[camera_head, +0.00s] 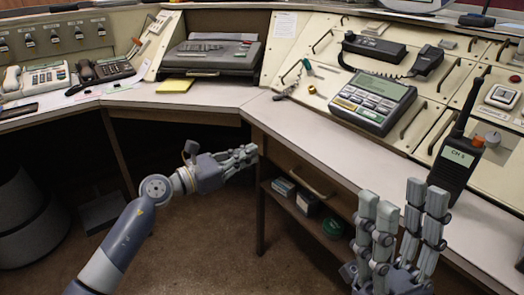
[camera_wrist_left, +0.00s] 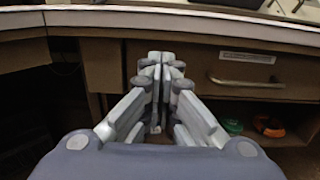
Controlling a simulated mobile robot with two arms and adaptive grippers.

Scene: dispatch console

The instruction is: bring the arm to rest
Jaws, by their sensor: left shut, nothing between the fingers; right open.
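My left arm comes in from the lower left in the head view. Its gripper (camera_head: 246,156) is shut and empty, in front of the desk's corner post and below the desktop edge. In the left wrist view the left gripper (camera_wrist_left: 160,62) has its fingers together, pointing at the drawer front (camera_wrist_left: 245,75). My right gripper (camera_head: 400,215) is open and empty at the lower right of the head view, with its fingers pointing up in front of the right desk edge.
The desktop (camera_head: 330,145) bends round the corner above my left gripper. A radio handset (camera_head: 457,155) stands near my right gripper. A console unit (camera_head: 373,100), a yellow pad (camera_head: 175,86) and telephones (camera_head: 37,79) lie further back. An open shelf holds small boxes (camera_head: 284,186).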

